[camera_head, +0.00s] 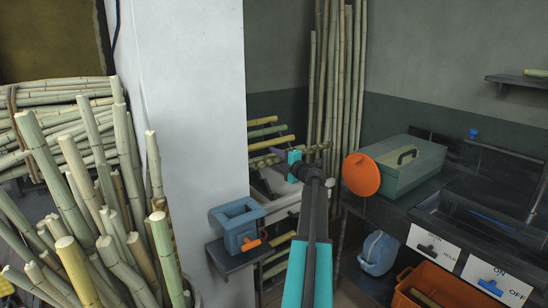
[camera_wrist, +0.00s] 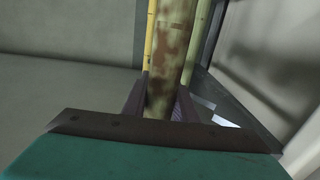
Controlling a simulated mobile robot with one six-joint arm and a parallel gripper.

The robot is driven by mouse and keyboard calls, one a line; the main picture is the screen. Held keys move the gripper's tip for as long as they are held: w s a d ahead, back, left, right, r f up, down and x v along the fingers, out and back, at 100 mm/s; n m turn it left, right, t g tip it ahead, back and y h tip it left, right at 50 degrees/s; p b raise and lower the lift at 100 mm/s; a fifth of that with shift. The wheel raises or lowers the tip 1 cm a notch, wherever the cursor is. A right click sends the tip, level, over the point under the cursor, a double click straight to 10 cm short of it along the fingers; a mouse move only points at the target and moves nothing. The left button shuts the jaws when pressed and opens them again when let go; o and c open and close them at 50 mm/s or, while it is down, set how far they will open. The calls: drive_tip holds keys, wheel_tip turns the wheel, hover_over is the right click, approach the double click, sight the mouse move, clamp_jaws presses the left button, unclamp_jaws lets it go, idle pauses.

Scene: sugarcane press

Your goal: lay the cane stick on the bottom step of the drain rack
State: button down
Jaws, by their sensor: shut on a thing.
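My gripper (camera_head: 281,155) is at the end of my outstretched arm, in front of the rack in the head view. In the wrist view its dark fingers (camera_wrist: 161,103) are shut on a brown-mottled cane stick (camera_wrist: 172,45). That stick also shows in the head view (camera_head: 316,147), lying roughly level across the gripper. The drain rack, with pale green and yellow canes on its upper steps (camera_head: 265,132), stands behind and around the gripper. More rack bars or canes (camera_head: 276,252) show lower down, partly hidden by my arm. I cannot tell whether the held stick touches the rack.
A pale basin (camera_head: 277,203) is below the gripper. A blue box (camera_head: 238,222) on a shelf stands left of my arm, beside the white wall (camera_head: 190,120). Tall canes (camera_head: 340,70) lean behind. A green case (camera_head: 405,163) and an orange disc (camera_head: 361,174) are at right.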

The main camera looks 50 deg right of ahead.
wheel_tip(320, 180, down, 11)
drive_tip(key=b, duration=0.7)
idle(0.7)
drive_tip(key=shift+f, duration=0.1)
drive_tip(key=c, duration=0.8)
unclamp_jaws()
drive_tip(key=shift+f, duration=0.1)
drive_tip(key=shift+a+f, duration=0.1)
drive_tip(key=shift+c, duration=0.5)
drive_tip(key=shift+s, duration=0.15)
drive_tip(key=shift+p+v, duration=1.05)
drive_tip(key=shift+v, duration=2.4)
